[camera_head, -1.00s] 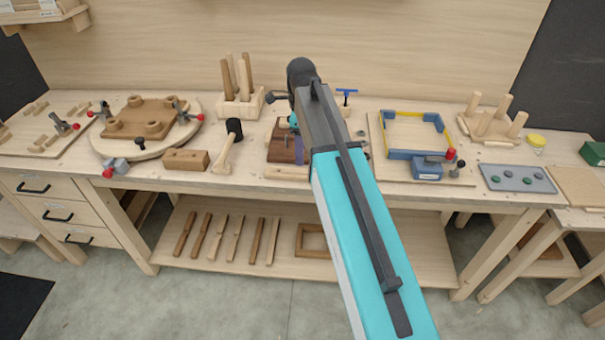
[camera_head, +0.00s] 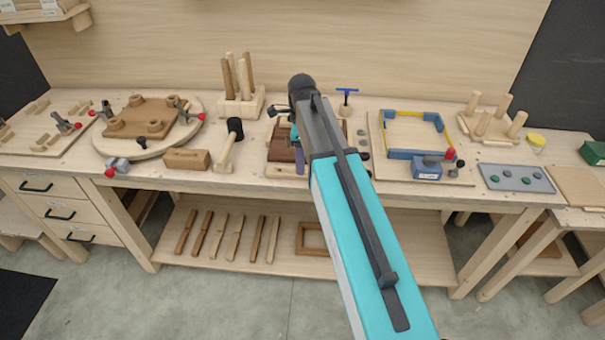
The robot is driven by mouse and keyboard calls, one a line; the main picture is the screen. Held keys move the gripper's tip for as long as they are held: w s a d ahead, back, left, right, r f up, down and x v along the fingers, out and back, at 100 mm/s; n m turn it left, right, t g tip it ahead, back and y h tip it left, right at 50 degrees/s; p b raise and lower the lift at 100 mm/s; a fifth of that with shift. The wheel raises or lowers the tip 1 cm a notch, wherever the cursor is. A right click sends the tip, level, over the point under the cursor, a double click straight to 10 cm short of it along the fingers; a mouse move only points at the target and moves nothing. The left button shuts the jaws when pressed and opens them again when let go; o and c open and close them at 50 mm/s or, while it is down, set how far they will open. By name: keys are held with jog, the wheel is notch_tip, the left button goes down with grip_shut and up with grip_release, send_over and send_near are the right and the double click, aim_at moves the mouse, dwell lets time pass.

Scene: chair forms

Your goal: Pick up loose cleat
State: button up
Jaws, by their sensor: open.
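A pale wooden strip (camera_head: 284,171), which may be the loose cleat, lies along the bench's front edge, before a dark brown wooden block (camera_head: 281,152). My arm covers its right end. My gripper (camera_head: 300,161) is mostly hidden behind my arm; a bluish finger part shows just above or at the strip. It is open. I cannot tell whether it touches the strip. Small wooden pieces (camera_head: 43,140) also lie on and by the clamp board at the far left.
A mallet (camera_head: 230,148) and a brown block (camera_head: 186,159) stand left of my gripper. A peg holder (camera_head: 240,104) is behind. A blue-and-yellow frame (camera_head: 413,128) is to the right. Several wooden legs (camera_head: 238,238) lie on the lower shelf.

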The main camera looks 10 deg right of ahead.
jog(key=shift+s+f+p, duration=0.1)
jog(key=shift+f+p, duration=0.75)
jog(key=shift+f, duration=1.35)
jog(key=c, duration=1.2)
jog(key=shift+r, duration=0.25)
jog(key=shift+r+b, duration=0.85)
jog(key=shift+r, duration=0.45)
jog(key=shift+s+r, duration=0.15)
jog(key=shift+r, duration=0.1)
jog(key=s+a+b, duration=0.1)
jog(key=s, duration=0.4)
jog(key=s+a+r+b, duration=0.1)
jog(key=s+a, duration=0.1)
jog(key=s, duration=0.3)
jog(key=s+a+b, duration=0.2)
jog(key=s, duration=0.3)
jog(key=shift+r, duration=0.25)
